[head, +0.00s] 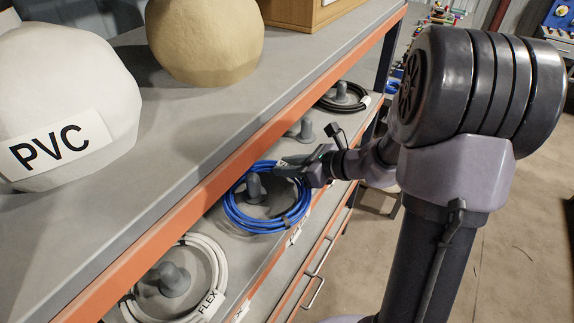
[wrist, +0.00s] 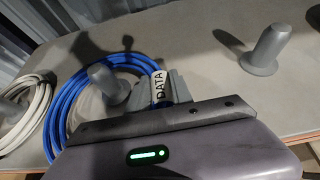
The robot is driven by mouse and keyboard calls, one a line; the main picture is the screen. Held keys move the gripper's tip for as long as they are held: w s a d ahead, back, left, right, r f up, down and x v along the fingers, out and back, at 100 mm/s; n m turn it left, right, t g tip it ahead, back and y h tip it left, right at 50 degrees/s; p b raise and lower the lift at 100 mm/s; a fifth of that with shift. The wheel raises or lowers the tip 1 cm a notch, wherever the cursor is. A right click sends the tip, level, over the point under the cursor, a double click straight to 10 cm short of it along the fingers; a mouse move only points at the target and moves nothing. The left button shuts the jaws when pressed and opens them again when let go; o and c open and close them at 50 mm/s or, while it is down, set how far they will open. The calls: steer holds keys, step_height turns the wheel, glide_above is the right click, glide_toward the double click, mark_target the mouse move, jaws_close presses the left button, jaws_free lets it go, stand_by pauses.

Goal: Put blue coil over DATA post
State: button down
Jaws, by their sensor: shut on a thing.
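The blue coil (head: 235,212) is on the lower shelf, and its loop surrounds a grey post (head: 254,187). The wrist view also shows the blue coil (wrist: 60,105) curving around the left of this post (wrist: 108,84). A white DATA tag (wrist: 158,86) is on the coil's strands beside the jaws. My gripper (head: 290,168) is shut on the coil's far right side; in the wrist view the gripper (wrist: 165,95) hides the coil's near part. I cannot tell whether the coil rests on the shelf or hangs slightly above it.
A white coil (head: 215,262) tagged FLEX lies around another post (head: 172,280) at the near left. An empty post (wrist: 266,50) stands to the right in the wrist view. A black coil (head: 350,97) lies farther back. The upper shelf's orange edge (head: 200,190) overhangs close by.

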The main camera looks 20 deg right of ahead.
steer(key=c, duration=1.1)
jaws_free()
steer(key=shift+o, duration=0.2)
steer(key=shift+r, duration=0.1)
step_height(320, 180, up, 7)
steer(key=p, duration=0.6)
